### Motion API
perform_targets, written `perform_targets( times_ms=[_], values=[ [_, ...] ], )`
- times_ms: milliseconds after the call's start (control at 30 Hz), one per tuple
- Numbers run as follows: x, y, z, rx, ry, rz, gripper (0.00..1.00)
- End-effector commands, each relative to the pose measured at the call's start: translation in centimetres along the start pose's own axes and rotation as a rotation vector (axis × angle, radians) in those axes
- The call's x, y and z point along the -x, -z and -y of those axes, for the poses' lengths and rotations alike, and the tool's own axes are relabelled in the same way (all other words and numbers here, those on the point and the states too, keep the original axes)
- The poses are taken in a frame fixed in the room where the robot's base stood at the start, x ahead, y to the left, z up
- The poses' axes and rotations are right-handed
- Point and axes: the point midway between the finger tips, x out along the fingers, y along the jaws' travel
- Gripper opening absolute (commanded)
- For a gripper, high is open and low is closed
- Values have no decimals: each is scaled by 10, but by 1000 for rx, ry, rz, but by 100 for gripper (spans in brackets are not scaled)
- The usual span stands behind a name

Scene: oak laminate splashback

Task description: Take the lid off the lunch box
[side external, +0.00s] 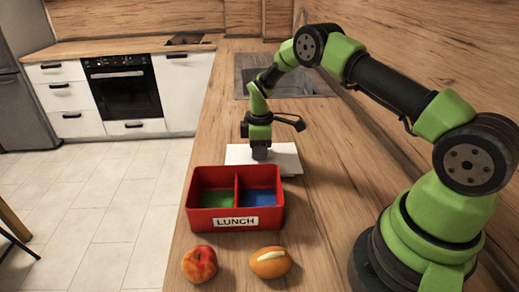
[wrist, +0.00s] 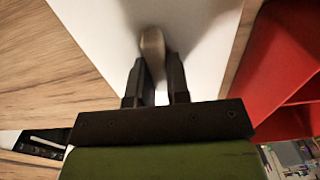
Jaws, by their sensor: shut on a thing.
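The red lunch box (side external: 190,222) stands uncovered on the wooden counter in the side view, with a white "LUNCH" label on its front. It has two compartments, one with a green floor and one with a blue floor. Part of its red wall shows at the right of the wrist view (wrist: 262,65). The white lid (side external: 240,154) lies flat behind the box on the counter and fills the middle of the wrist view (wrist: 105,30). My gripper (wrist: 158,75) is shut on the lid's knob (wrist: 152,45), above the lid. In the side view my gripper (side external: 260,155) hides the knob.
A peach (side external: 200,264) and a bread roll (side external: 271,262) lie in front of the box. A sink (side external: 300,84) is set in the counter behind the lid. The counter's left edge runs close beside the box. A wooden wall rises at the right.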

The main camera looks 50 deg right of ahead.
Motion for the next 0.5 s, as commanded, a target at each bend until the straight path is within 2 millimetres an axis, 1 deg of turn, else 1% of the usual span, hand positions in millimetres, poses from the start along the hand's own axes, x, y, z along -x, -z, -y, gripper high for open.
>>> perform_targets(
  times_ms=[500],
  values=[
    [-6, 0, 0, 0, 0, 0, 0]
  ],
)
